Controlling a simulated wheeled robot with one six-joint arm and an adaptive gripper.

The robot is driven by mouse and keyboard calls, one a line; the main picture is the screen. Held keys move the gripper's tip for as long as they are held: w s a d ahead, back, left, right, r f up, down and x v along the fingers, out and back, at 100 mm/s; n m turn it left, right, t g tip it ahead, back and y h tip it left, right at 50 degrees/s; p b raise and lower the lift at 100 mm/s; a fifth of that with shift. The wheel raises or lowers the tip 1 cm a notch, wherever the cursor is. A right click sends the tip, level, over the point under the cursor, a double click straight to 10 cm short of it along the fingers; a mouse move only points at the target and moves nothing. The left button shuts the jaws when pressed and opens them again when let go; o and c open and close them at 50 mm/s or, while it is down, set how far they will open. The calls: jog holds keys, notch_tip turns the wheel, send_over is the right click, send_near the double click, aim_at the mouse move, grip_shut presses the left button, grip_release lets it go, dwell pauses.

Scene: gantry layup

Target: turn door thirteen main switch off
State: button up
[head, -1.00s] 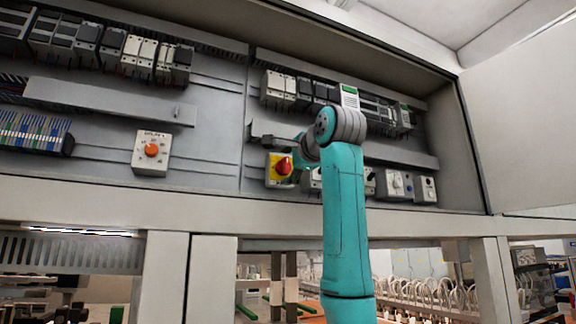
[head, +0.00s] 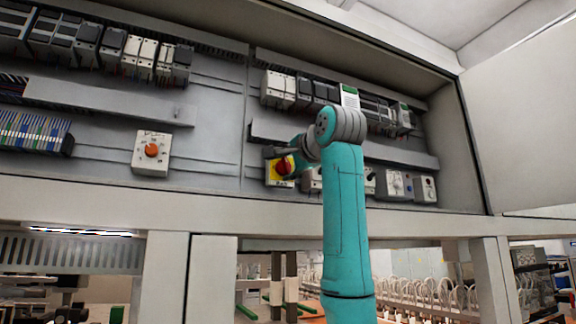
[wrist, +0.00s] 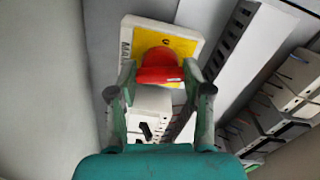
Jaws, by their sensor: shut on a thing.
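The main switch is a red rotary knob (wrist: 158,67) on a yellow plate (wrist: 182,44) in a pale housing marked "MAIN" in the wrist view. In the head view the red knob (head: 285,165) and yellow plate (head: 274,172) sit at the lower left of the right panel. My gripper (wrist: 158,80) has one finger on each side of the knob and is shut on it. The fingertips partly hide the knob's sides. In the head view my gripper (head: 283,153) is at the knob, partly hidden by my wrist.
A white box with an orange knob (head: 151,150) is on the left panel. Smaller switch boxes (head: 397,184) stand right of my arm. A row of breakers (head: 290,88) runs above. The cabinet's lower ledge (head: 220,205) lies below the switches.

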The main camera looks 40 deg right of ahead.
jog(key=n, duration=1.1)
jog(key=shift+n, duration=1.8)
jog(key=o, duration=1.2)
jog(key=shift+c, duration=0.2)
